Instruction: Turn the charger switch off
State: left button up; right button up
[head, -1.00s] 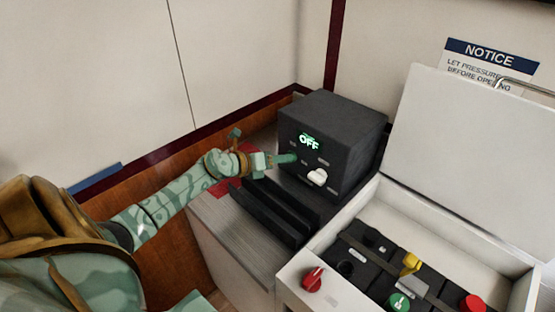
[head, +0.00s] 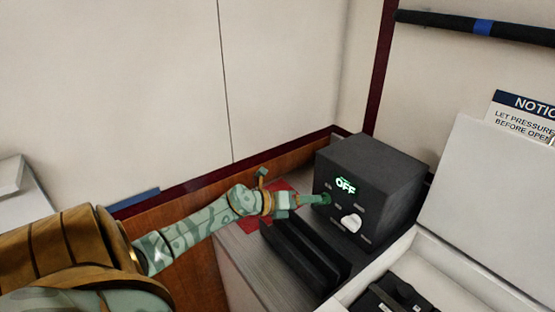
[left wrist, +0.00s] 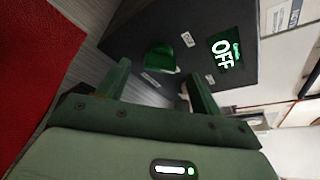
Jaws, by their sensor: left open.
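The charger is a dark box (head: 385,180) on the counter with a lit green "OFF" display (head: 345,186) on its front. The display also shows sideways in the left wrist view (left wrist: 223,52). A white knob (head: 351,222) is at the front's lower right. My left gripper (head: 318,200) is at the left part of the front. In the left wrist view, my open gripper (left wrist: 160,85) has a green knob (left wrist: 161,58) just beyond and between its fingertips; I cannot tell if they touch it. The gripper hides this knob in the head view. My right gripper is not in view.
A black ribbed block (head: 305,255) stands in front of the charger. An open white box (head: 440,262) with a raised lid (head: 495,200) is at the right. The wall closes in behind.

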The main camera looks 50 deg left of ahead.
pick_arm(q)
jog(key=p+v, duration=0.1)
jog(key=v, duration=1.3)
